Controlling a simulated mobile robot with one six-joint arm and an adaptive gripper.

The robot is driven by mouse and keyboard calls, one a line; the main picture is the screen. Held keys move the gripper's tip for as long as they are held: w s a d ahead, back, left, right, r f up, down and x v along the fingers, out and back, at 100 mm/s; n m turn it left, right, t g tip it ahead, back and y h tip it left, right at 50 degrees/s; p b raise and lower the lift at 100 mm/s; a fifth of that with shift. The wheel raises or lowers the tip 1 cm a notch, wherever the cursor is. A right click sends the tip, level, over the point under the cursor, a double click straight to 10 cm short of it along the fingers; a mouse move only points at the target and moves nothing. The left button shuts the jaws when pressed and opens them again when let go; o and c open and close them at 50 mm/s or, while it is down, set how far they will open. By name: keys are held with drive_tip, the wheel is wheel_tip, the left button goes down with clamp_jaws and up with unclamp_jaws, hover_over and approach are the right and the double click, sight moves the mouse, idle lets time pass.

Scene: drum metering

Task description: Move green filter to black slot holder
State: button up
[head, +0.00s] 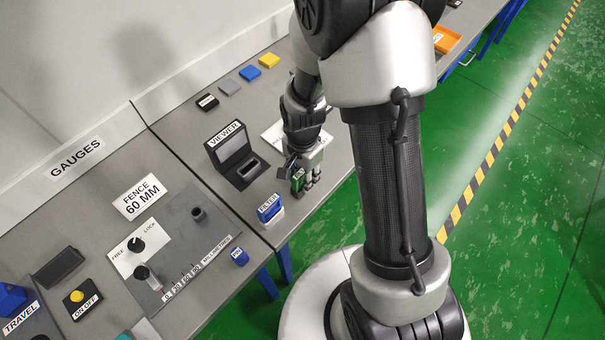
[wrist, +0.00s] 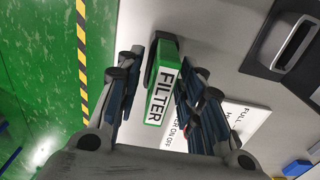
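The green filter (head: 298,179), a small block with a white FILTER label, is near the front edge of the grey bench. It also shows in the wrist view (wrist: 163,92). My gripper (head: 303,172) points down at it. In the wrist view my gripper's fingers (wrist: 158,88) are spread on either side of the filter, with a narrow gap on the left; the right finger looks very close to it. The black slot holder (head: 243,178), with an empty-looking slot, stands left of the filter beside the VIEWER panel. It is at the top right of the wrist view (wrist: 280,62).
A blue filter (head: 270,208) sits at the bench's front edge. A white sign (head: 273,133) lies behind my gripper. Black (head: 207,102), grey (head: 229,87), blue (head: 249,73) and yellow (head: 269,60) blocks line the back. The gauges panel (head: 190,247) is at left.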

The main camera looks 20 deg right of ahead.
drive_tip(key=shift+r, duration=0.15)
wheel_tip(320, 180, up, 12)
drive_tip(key=shift+f, duration=0.1)
idle(0.5)
idle(0.9)
drive_tip(key=s+r+n+t, duration=0.4)
drive_tip(key=s+r+n, duration=0.8)
drive_tip(key=s+r, duration=0.4)
drive_tip(key=shift+d+t, duration=0.25)
drive_tip(key=shift+t, duration=0.05)
drive_tip(key=shift+a, duration=0.1)
